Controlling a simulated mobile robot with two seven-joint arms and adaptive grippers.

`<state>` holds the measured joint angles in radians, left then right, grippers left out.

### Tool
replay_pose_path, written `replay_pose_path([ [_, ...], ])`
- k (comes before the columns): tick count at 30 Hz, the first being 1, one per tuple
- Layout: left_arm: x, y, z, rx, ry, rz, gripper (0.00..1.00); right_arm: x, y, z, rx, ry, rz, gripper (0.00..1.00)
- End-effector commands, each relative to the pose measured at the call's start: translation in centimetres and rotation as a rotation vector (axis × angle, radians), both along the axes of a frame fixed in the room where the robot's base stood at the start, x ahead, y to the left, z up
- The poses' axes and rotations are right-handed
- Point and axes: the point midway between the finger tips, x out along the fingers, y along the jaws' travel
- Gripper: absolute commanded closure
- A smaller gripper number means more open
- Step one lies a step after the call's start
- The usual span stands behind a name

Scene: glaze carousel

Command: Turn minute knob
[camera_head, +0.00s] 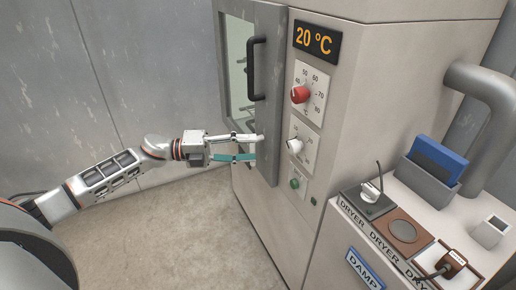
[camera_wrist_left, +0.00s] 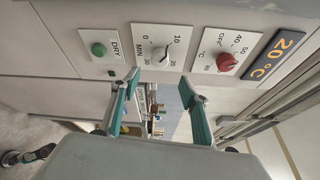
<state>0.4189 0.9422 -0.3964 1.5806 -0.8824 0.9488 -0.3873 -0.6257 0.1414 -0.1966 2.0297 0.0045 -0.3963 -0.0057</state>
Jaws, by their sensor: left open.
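The minute knob (camera_head: 294,146) is a small white knob on a white dial plate, on the cabinet front below the red temperature knob (camera_head: 300,94). In the left wrist view the minute knob (camera_wrist_left: 164,58) sits on the plate marked MIN, beyond the fingertips and roughly between them. Its exact setting is too small to read. My left gripper (camera_head: 251,147) is open and empty, with teal-padded fingers, to the left of the knob and apart from it. Its fingers also show in the left wrist view (camera_wrist_left: 160,78).
A grey cabinet door (camera_head: 270,90) with a dark handle (camera_head: 251,68) is close by the left fingers. A green DRY button (camera_head: 294,184) lies below the knob, and a 20 °C display (camera_head: 314,40) above. A side shelf with DRYER plates (camera_head: 403,232) stands right. Floor at left is clear.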

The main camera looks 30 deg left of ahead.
Motion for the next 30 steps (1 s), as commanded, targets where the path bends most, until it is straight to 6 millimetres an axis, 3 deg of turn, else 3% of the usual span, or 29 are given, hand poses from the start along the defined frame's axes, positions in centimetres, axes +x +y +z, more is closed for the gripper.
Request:
replay_pose_path([
  [11,-0.1,0.1,0.1,-0.005,0.003,0.001,0.55,0.0,0.0,0.0,0.000,-0.001,-0.001,0.60],
  [17,-0.1,-1.0,2.2,-0.161,0.102,0.029,0.55,0.2,0.0,0.4,0.002,-0.006,-0.001,0.60],
  [24,0.5,-2.5,4.9,-0.548,0.443,0.109,0.55,0.4,0.1,0.9,0.006,-0.010,-0.003,0.60],
  [30,0.7,-3.4,3.9,-0.841,0.815,0.185,0.55,0.2,0.2,0.7,0.009,-0.002,-0.003,0.60],
])
